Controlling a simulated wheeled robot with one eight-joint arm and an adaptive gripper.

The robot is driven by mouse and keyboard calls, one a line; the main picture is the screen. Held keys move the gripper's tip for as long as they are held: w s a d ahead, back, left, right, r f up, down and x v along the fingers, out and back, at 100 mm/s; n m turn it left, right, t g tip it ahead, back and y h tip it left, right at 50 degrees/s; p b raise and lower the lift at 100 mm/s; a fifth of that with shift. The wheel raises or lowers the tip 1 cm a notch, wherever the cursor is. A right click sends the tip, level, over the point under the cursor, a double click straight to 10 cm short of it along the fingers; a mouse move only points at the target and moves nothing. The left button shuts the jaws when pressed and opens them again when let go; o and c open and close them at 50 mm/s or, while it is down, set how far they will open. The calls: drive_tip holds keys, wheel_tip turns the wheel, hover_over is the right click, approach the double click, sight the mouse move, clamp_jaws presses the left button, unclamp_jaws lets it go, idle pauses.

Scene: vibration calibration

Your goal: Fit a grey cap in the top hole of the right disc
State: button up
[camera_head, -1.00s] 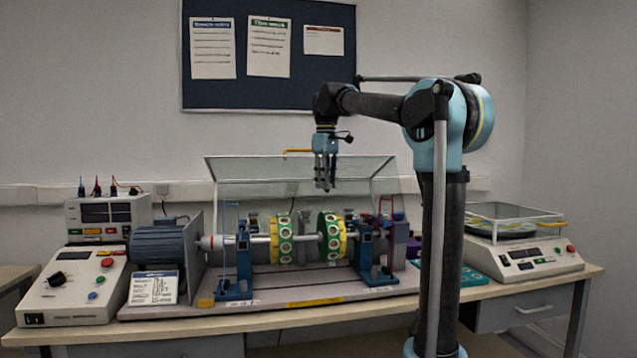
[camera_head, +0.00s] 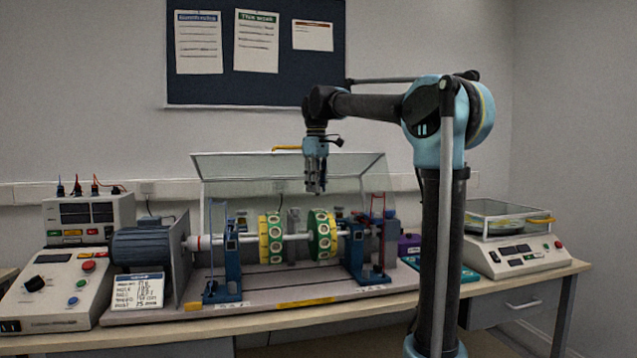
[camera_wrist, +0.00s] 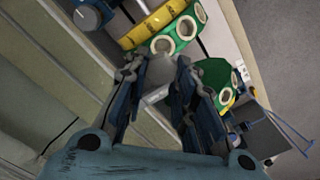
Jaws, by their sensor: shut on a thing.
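The right disc (camera_head: 322,236) sits on the shaft of the rig, with a green rim, a yellow side and pale-ringed holes. It also shows in the wrist view (camera_wrist: 163,28), at the top. The left disc (camera_head: 271,239) is similar; part of it shows in the wrist view (camera_wrist: 214,82). My gripper (camera_head: 316,190) points down, above the right disc and apart from it in the head view. In the wrist view my gripper (camera_wrist: 157,80) is shut on a grey cap (camera_wrist: 159,72) between its fingertips. The fingers hide part of the rig behind.
Blue stands (camera_head: 232,262) and (camera_head: 358,252) flank the discs. A raised clear cover (camera_head: 235,172) stands behind. A motor (camera_head: 141,246) and control box (camera_head: 58,286) are at the left, a scale (camera_head: 516,256) at the right.

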drive_tip(key=shift+f, duration=1.85)
drive_tip(key=shift+s+f, duration=0.15)
drive_tip(key=shift+f, duration=0.05)
drive_tip(key=shift+f, duration=0.95)
idle(0.3)
drive_tip(key=o, duration=0.7)
wheel_tip(320, 180, up, 12)
drive_tip(key=shift+f, duration=0.1)
drive_tip(key=shift+d, duration=0.1)
idle(0.4)
